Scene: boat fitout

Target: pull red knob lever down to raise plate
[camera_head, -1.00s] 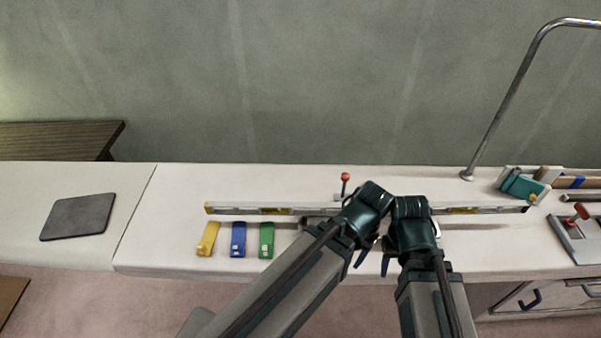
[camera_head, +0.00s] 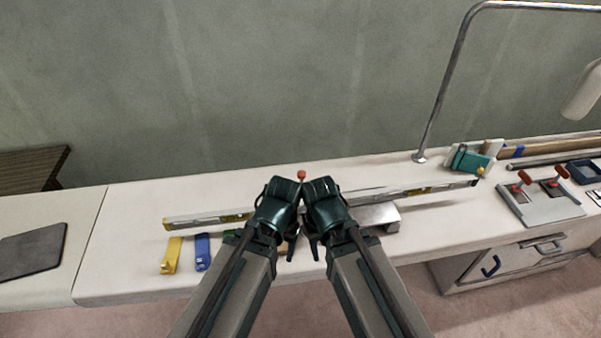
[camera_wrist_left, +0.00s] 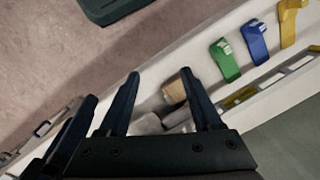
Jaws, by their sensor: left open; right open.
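A small red knob (camera_head: 301,174) shows just behind my two wrists; what it stands on is hidden there. I cannot tell which lever works a plate. My left gripper (camera_head: 272,243) and right gripper (camera_head: 318,248) are side by side over the counter's front part, apart from the panel. In the left wrist view, my left gripper (camera_wrist_left: 159,78) has its fingers spread with nothing clearly between them. My arms hide the counter's middle.
A long spirit level (camera_head: 207,219) lies along the counter behind my wrists. Yellow (camera_head: 171,255), blue (camera_head: 202,252) and green (camera_wrist_left: 225,60) brackets lie at left. A metal block (camera_head: 378,217) sits right of my right wrist. A bent pipe (camera_head: 440,100) rises behind. Counter left of the panel is fairly clear.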

